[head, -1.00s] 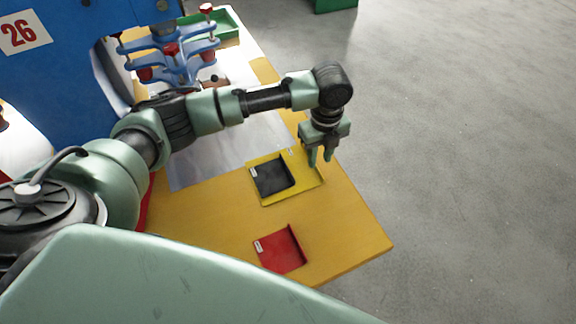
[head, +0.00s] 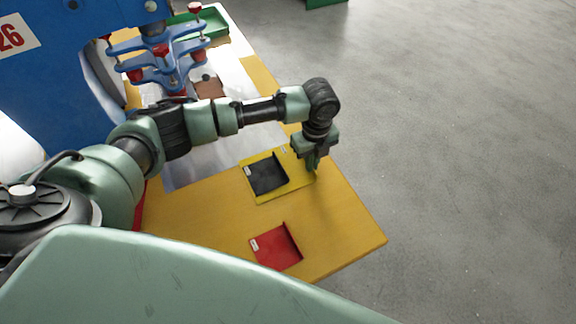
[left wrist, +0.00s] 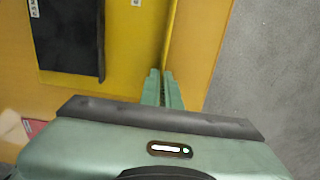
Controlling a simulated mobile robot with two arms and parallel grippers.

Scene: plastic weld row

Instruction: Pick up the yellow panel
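The yellow panel (head: 294,184) lies on the orange-yellow table top, with a dark panel (head: 267,175) on its upper face. It also fills the upper middle of the left wrist view (left wrist: 125,60), where a thin raised edge runs along its right side. My left gripper (head: 315,168) points down at the panel's right edge. In the left wrist view its fingers (left wrist: 163,88) are close together, one on each side of the raised edge, and look closed on it. The panel appears to rest on the table. My right gripper is not in view.
A red panel (head: 277,247) lies nearer on the table (head: 345,235). A blue clamp fixture (head: 165,55) with red knobs stands at the back, beside a blue upright panel (head: 55,75). A green tray (head: 208,25) is behind. Grey floor is clear to the right.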

